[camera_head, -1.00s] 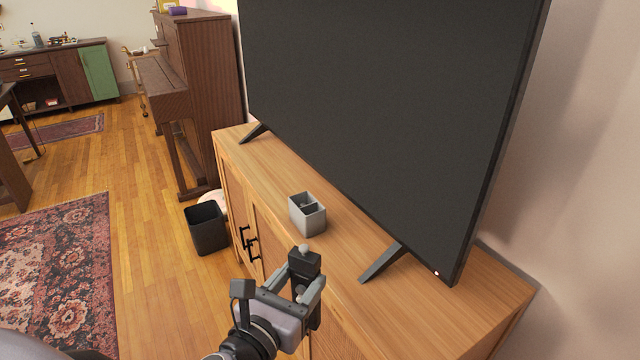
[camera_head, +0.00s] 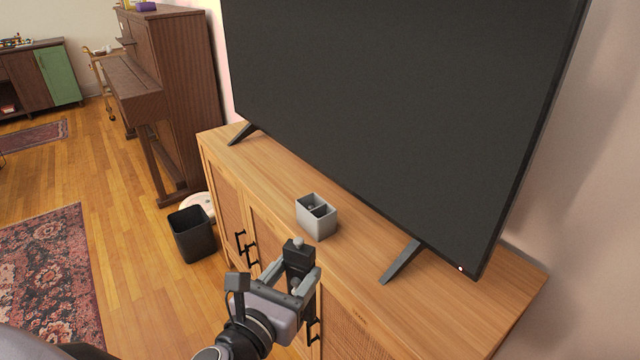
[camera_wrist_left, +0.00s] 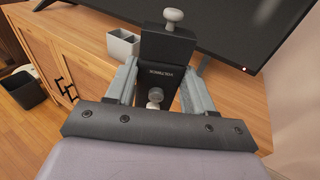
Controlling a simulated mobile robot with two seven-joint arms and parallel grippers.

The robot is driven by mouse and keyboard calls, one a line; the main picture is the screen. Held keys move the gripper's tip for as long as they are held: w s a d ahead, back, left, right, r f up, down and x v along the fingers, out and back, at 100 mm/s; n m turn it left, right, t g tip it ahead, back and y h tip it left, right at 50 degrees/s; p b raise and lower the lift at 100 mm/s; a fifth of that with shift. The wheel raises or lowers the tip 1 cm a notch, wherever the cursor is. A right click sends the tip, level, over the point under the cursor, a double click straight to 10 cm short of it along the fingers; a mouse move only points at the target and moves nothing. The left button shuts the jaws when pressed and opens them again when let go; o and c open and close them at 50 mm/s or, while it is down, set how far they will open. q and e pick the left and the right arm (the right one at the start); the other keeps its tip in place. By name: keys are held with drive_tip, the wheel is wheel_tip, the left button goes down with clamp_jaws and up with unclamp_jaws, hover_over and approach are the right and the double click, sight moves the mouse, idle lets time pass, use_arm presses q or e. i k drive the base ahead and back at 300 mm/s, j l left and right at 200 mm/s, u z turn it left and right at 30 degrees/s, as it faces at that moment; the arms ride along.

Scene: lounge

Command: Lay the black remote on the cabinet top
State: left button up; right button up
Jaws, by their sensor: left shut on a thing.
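My left gripper (camera_head: 300,276) is shut on the black remote (camera_head: 299,256), with a finger on either side of it. In the left wrist view the remote (camera_wrist_left: 166,48) stands up between the fingers, dark with small printed lettering and pale round knobs. In the head view the gripper appears in front of the cabinet's front edge, near the door handles; its exact height over the top is hard to tell. The cabinet top (camera_head: 358,240) is light wood, with a bare strip in front of the television. My right gripper is not in view.
A grey divided organizer (camera_head: 316,217) stands on the cabinet top near its front edge. A large television (camera_head: 400,110) stands behind on dark feet, one foot (camera_head: 400,262) to the right of the organizer. A black bin (camera_head: 192,234) stands on the floor at the left.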

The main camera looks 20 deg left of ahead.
sight(267, 183)
drive_tip(key=j+z, duration=0.15)
drive_tip(key=j, duration=0.4)
drive_tip(key=k+j+z, duration=0.15)
drive_tip(key=j, duration=0.4)
drive_tip(key=j+z, duration=0.2)
drive_tip(key=j, duration=0.35)
drive_tip(key=j+z, duration=0.1)
drive_tip(key=j, duration=0.45)
drive_tip(key=k+j+z, duration=0.1)
drive_tip(key=j, duration=0.45)
drive_tip(key=j+z, duration=0.1)
drive_tip(key=j, duration=0.45)
drive_tip(key=k+j+z, duration=0.1)
drive_tip(key=j, duration=0.45)
drive_tip(key=i, duration=0.15)
